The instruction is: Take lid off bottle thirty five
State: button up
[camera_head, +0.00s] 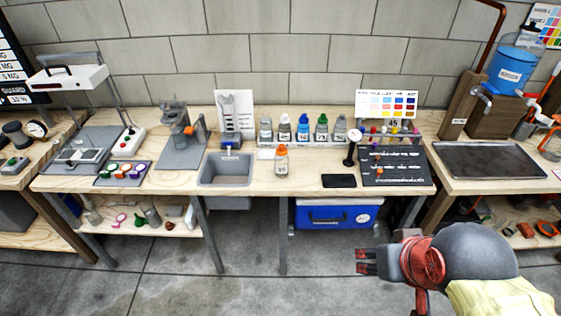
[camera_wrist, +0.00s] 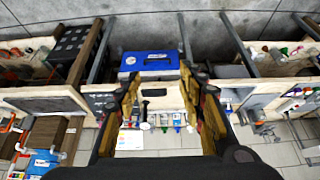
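A small white bottle with an orange lid (camera_head: 281,160) stands upright at the front of the middle bench, apart from the others. Several bottles with differently coloured lids stand in a row behind it, including one with a blue lid (camera_head: 303,128) and one with a green lid (camera_head: 321,129). The numbers on the labels are too small to read surely, so I cannot tell which is bottle thirty five. My gripper (camera_head: 363,262) is in front of the bench at lower right, away from all bottles. In the wrist view its fingers (camera_wrist: 163,85) are spread apart and empty.
A grey sink tray (camera_head: 225,171) is left of the orange-lidded bottle. A black pad (camera_head: 339,181), a dial on a stand (camera_head: 351,148) and a dark sloped board (camera_head: 395,166) are to its right. A blue cooler (camera_head: 337,214) sits under the bench.

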aim_at(282, 150)
jog(key=i+u, duration=0.35)
jog(key=i+l+u, duration=0.15)
jog(key=i+u, duration=0.25)
jog(key=i, duration=0.2)
jog(key=i+l+u, duration=0.35)
jog(key=i+j, duration=0.1)
